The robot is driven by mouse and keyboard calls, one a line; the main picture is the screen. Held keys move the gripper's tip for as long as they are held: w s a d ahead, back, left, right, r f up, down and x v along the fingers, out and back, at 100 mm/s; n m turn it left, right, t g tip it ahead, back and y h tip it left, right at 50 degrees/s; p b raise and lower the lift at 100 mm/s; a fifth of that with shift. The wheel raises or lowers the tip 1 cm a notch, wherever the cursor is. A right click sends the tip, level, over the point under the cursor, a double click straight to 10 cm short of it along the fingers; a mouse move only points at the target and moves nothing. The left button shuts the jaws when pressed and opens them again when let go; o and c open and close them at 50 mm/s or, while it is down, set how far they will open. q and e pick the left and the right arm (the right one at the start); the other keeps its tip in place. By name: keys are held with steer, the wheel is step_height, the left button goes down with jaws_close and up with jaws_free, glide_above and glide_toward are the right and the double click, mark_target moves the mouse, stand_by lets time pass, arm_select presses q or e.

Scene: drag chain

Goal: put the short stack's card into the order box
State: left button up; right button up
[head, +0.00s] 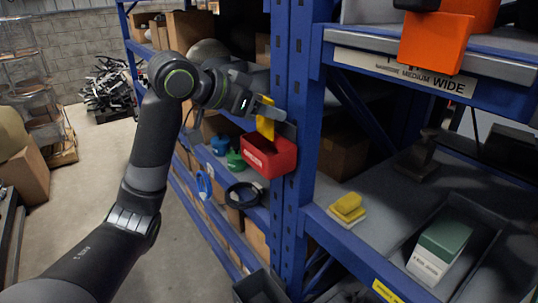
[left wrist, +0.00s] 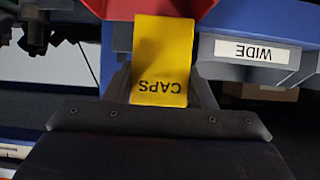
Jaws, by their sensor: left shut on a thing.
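My left gripper (head: 272,108) is shut on a yellow card (head: 265,124). The card hangs down from the jaws in the head view, right at the red box (head: 270,158) fixed on the blue rack post. Whether its lower end is inside the box or just behind its rim I cannot tell. In the left wrist view the yellow card (left wrist: 162,50) reads "CAPS" upside down and reaches up to the red box (left wrist: 110,8). A small yellow stack (head: 346,207) lies on the right shelf. My right gripper is not in view.
A blue post (head: 298,80) stands beside the red box. A dark tray with a green and white box (head: 440,248) is on the right shelf. Orange bins (head: 437,42) sit above. Black and blue coils and green and blue items (head: 236,160) lie on the left shelf.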

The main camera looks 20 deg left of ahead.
arm_select(q)
steer(key=o, duration=1)
steer(key=shift+o, duration=0.2)
steer(key=b+v, duration=0.4)
steer(key=v, duration=1.3)
steer(key=shift+s+b, duration=0.15)
steer(key=shift+b, duration=0.25)
steer(key=shift+a, duration=0.1)
